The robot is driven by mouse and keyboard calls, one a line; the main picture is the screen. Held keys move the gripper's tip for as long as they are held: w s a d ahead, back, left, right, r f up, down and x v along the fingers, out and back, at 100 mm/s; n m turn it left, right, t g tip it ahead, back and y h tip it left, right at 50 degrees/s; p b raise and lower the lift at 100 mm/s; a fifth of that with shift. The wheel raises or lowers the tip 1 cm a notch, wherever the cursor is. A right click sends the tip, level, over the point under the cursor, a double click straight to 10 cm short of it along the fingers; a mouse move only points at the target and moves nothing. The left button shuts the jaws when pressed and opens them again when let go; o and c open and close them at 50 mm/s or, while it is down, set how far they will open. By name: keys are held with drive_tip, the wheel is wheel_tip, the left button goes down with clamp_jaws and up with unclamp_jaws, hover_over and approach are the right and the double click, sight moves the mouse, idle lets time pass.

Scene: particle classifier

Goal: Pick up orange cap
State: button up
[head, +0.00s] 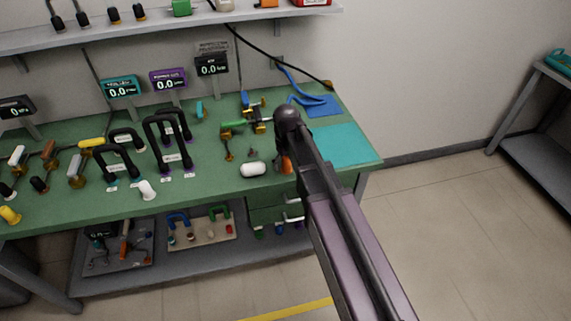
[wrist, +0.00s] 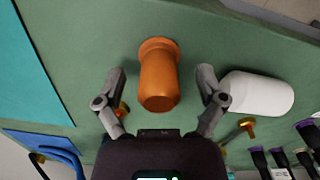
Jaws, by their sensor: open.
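The orange cap (wrist: 159,76) lies on the green bench top in the wrist view, a cylinder with a flared rim at its far end. My gripper (wrist: 161,78) is open, with one finger on each side of the cap and visible gaps between fingers and cap. In the head view only a small part of the orange cap (head: 286,164) shows beside my arm. My arm hides most of the gripper there.
A white cylinder (wrist: 258,93) lies close to the right finger; it also shows in the head view (head: 253,170). Black-handled fixtures (head: 168,145) stand to the left.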

drive_tip(key=c, duration=1.1)
drive_tip(key=shift+r, duration=0.2)
wheel_tip(320, 180, up, 4)
drive_tip(key=p, duration=0.4)
drive_tip(key=shift+f, duration=0.15)
drive_tip(key=s+d, duration=0.2)
drive_tip(key=s, duration=0.3)
drive_tip(key=s+d, duration=0.2)
drive_tip(key=s, duration=0.3)
drive_tip(key=s+d+r+p, duration=0.1)
drive_tip(key=s+d, duration=0.1)
drive_tip(key=s, duration=0.3)
